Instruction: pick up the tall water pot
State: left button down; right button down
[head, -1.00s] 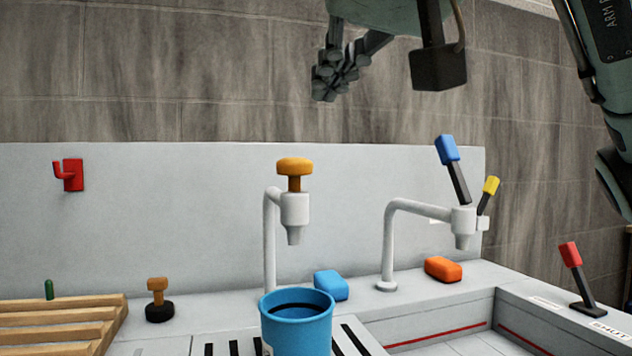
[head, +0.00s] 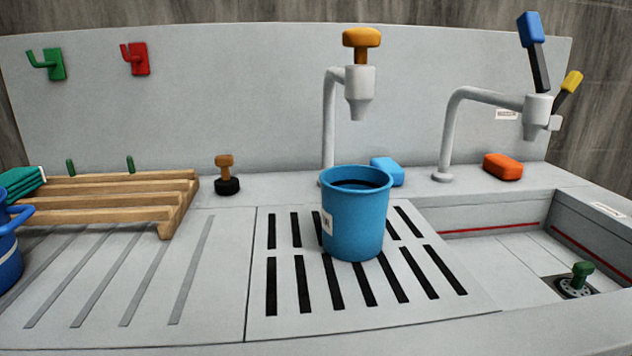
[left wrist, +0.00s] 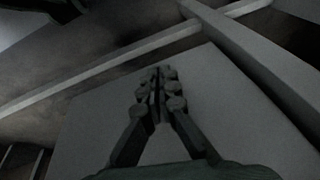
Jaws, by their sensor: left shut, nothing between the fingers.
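A tall light-blue pot (head: 355,220) stands upright on the slotted drain panel in the middle of the head view. It has an open top with a dark inside and a small white label on its left side. A darker blue pot (head: 8,245) with a handle is cut off by the left edge; I cannot tell its full height. My left gripper (left wrist: 160,88) shows in the left wrist view, its fingers shut together and empty. No pot shows in that view. My right gripper is in neither current view.
A grey tap with an orange knob (head: 361,45) rises behind the light-blue pot. Another tap (head: 480,97) stands over the basin at right. Blue (head: 387,171) and orange (head: 502,167) blocks lie on the ledge. A wooden rack (head: 120,195) is at left.

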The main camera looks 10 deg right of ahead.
aim_at(354, 199)
jog(key=k, duration=1.45)
